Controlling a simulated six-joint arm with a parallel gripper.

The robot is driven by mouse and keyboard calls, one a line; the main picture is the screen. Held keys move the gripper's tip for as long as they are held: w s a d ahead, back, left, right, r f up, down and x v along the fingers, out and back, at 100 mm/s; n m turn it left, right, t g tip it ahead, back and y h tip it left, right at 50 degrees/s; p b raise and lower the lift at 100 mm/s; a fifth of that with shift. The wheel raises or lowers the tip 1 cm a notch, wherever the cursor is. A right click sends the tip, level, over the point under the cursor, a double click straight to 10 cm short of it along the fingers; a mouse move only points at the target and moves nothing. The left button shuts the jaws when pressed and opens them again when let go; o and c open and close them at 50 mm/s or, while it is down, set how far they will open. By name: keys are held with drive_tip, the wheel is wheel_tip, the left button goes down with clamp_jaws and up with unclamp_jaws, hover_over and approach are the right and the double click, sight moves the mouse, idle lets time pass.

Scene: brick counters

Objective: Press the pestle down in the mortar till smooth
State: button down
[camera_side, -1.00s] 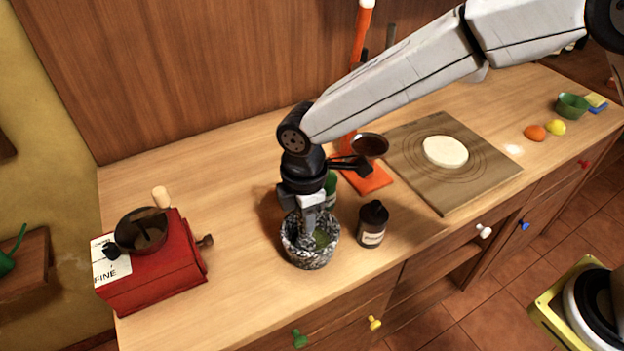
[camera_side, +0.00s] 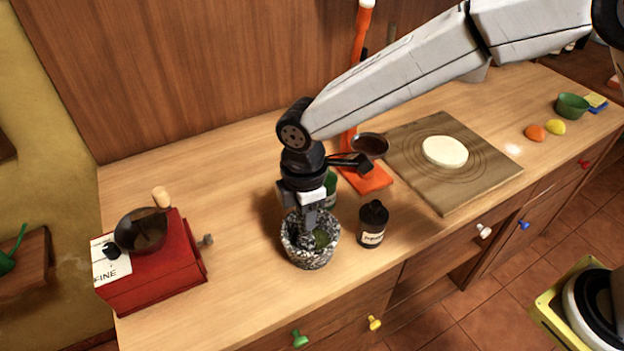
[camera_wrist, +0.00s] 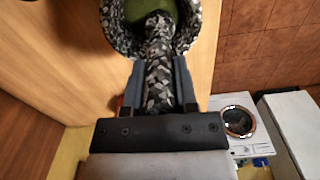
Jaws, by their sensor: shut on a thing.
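The speckled grey mortar (camera_side: 322,256) stands on the wooden counter near its front edge, with green stuff (camera_side: 321,238) inside. It also shows at the top of the wrist view (camera_wrist: 208,30), with the green contents (camera_wrist: 145,8) in it. My gripper (camera_side: 306,215) is above the mortar, pointing down. In the wrist view its two fingers are shut on the speckled pestle (camera_wrist: 159,75), one on each side. The pestle's far end reaches into the mortar; its tip is hidden, so I cannot tell how firmly it touches the contents.
A dark bottle (camera_side: 373,225) stands close to the right of the mortar, and a green thing (camera_side: 330,188) just behind it. A red grinder (camera_side: 155,270) with a crank is at left. A wooden board (camera_side: 440,185) with pale dough (camera_side: 445,151) is at right. The counter between grinder and mortar is clear.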

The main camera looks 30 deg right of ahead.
drive_tip(key=shift+d, duration=0.1)
idle(0.3)
drive_tip(key=shift+s+d, duration=0.25)
drive_tip(key=shift+d, duration=0.65)
drive_tip(key=shift+f, duration=0.2)
drive_tip(key=shift+f, duration=0.75)
drive_tip(key=shift+r, duration=1.05)
drive_tip(key=shift+f, duration=0.2)
